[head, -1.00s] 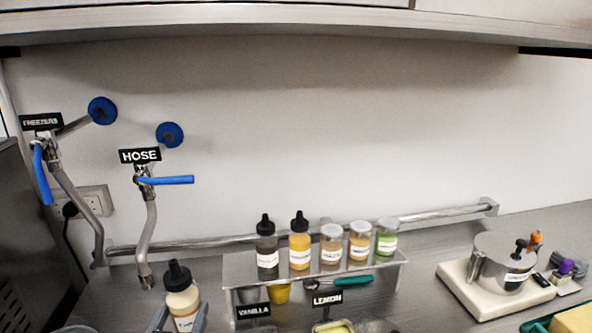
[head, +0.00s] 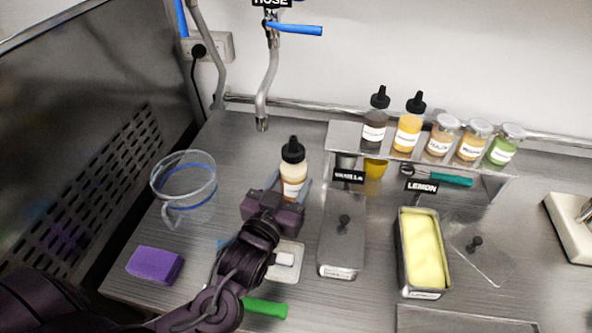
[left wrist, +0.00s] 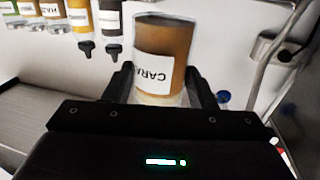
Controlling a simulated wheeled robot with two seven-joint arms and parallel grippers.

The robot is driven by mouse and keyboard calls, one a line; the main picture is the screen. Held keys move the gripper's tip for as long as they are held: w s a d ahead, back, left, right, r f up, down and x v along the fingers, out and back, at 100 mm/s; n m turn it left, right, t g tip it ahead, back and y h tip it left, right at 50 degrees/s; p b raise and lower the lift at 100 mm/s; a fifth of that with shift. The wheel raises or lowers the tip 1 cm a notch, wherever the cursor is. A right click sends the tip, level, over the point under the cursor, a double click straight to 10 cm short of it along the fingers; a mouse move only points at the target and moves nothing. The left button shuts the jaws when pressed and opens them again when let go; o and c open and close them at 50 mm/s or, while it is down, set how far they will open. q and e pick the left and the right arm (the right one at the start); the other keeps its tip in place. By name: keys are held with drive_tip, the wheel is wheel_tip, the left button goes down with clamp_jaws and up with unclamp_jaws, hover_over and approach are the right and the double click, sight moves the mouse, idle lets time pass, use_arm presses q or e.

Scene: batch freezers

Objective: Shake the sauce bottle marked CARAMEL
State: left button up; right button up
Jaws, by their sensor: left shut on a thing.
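The CARAMEL bottle (head: 293,170) has a black pointed cap, a pale upper part and a brownish-orange lower part. It is upright in the head view. In the left wrist view, its brown body (left wrist: 178,42) fills the middle, with a white label showing "CARA". My left gripper (head: 288,190) is shut on it, one finger on each side; the fingers also show in the left wrist view (left wrist: 163,92). Whether the bottle's base touches the counter is hidden behind the gripper. My right gripper is not in view.
A clear pitcher (head: 186,205) and purple sponge (head: 155,265) stand left. A raised shelf (head: 345,139) with bottles and jars is right. A lidded VANILLA pan (head: 342,240) and open LEMON pan (head: 405,262) stand at front right. The hose tap (head: 268,80) hangs behind.

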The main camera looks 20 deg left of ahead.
sight(288, 157)
use_arm(q)
wheel_tip(288, 157, up, 7)
drive_tip(key=shift+r, duration=0.1)
wheel_tip(288, 157, down, 7)
drive_tip(key=shift+s+r, duration=0.1)
drive_tip(key=shift+r, duration=0.15)
wheel_tip(288, 157, up, 6)
drive_tip(key=shift+a+f, duration=0.1)
drive_tip(key=shift+f, duration=0.35)
wheel_tip(288, 157, down, 6)
drive_tip(key=shift+r, duration=0.2)
wheel_tip(288, 157, up, 7)
drive_tip(key=shift+r, duration=0.1)
wheel_tip(288, 157, down, 8)
drive_tip(key=shift+r, duration=0.25)
